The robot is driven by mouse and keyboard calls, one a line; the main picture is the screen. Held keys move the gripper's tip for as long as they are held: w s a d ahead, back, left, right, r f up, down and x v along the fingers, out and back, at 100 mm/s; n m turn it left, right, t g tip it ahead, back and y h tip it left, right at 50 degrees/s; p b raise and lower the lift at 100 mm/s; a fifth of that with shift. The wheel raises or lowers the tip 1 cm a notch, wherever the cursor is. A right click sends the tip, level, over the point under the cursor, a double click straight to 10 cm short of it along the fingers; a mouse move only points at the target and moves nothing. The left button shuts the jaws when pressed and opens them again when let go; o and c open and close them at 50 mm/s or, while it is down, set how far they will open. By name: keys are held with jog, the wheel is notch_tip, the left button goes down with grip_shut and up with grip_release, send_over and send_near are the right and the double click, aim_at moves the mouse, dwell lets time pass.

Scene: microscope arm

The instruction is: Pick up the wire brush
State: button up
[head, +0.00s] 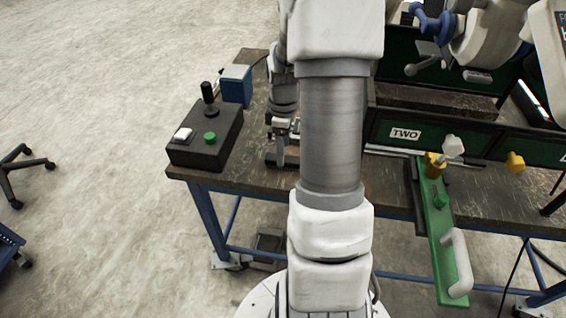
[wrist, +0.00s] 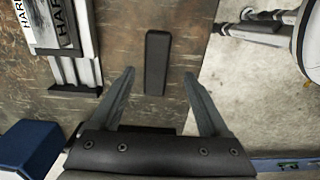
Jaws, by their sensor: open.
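A long, narrow, dark block, which looks like the wire brush (wrist: 157,62), lies on the worn brown table top near its front edge. No bristles show, so I cannot be sure it is the brush. My gripper (wrist: 159,74) is open and empty, with its two grey fingers spread to either side of the block's near end in the wrist view. I cannot tell how far above it the fingers are. In the head view my gripper (head: 281,150) hangs over the table's front part, and my arm hides much of that area.
A black control box (head: 205,138) with a joystick and a blue block (head: 237,84) stand left of my gripper. A box with printed lettering (wrist: 56,20) lies beside the dark block. A green plate with a white handle (head: 445,235) overhangs the table's front edge at right.

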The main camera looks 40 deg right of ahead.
jog(key=f, duration=0.3)
jog(key=f+b, duration=0.1)
jog(key=f, duration=0.1)
jog(key=shift+w+d, duration=0.15)
jog(key=shift+w, duration=0.1)
grip_shut()
